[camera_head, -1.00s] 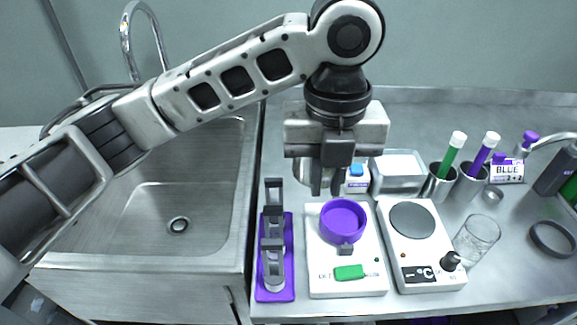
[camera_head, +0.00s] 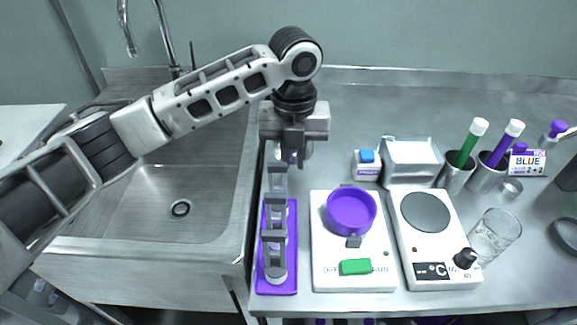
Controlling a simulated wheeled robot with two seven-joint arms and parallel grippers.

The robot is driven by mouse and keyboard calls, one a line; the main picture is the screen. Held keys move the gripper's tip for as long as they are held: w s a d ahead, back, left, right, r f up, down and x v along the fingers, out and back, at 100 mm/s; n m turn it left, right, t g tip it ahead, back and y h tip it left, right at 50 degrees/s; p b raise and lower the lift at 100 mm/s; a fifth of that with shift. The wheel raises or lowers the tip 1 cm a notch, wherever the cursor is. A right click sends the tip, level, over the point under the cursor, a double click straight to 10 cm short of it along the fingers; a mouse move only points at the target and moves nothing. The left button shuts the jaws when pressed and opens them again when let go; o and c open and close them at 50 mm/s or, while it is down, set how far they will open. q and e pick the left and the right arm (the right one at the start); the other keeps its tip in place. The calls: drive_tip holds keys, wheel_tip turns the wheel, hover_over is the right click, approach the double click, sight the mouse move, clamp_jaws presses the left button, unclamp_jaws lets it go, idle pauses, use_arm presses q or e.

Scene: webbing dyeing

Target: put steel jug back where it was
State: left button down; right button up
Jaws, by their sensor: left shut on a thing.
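My left gripper (camera_head: 291,158) comes in from the left and points down, just behind the far end of the purple tray (camera_head: 262,287). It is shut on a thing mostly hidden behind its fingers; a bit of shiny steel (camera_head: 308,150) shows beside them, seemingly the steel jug. I cannot tell how far above the counter it is. The purple tray stands on the counter right of the sink and holds several steel pieces with grey upright brackets (camera_head: 274,240) in a row. My right gripper is out of view.
Right of the tray stand a white device with a purple bowl (camera_head: 351,212) and a hot plate (camera_head: 425,212). A blue-capped bottle (camera_head: 367,165), a steel box (camera_head: 411,160), marker cups (camera_head: 455,176) and a glass (camera_head: 495,235) stand around them. The sink (camera_head: 180,190) is left.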

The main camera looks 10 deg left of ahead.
use_arm(q)
drive_tip(key=shift+w+a+f, duration=0.25)
drive_tip(key=shift+w+f, duration=0.05)
drive_tip(key=shift+f, duration=0.15)
drive_tip(key=shift+w+a+f, duration=0.25)
drive_tip(key=shift+w+f, duration=0.05)
drive_tip(key=shift+f, duration=0.15)
drive_tip(key=shift+w+a+f+p, duration=0.15)
drive_tip(key=shift+f+p, duration=0.2)
drive_tip(key=shift+f, duration=1.35)
drive_tip(key=shift+f, duration=0.15)
drive_tip(key=c, duration=1.4)
unclamp_jaws()
drive_tip(key=shift+c, duration=0.2)
wheel_tip(320, 180, up, 12)
drive_tip(key=shift+b, duration=0.45)
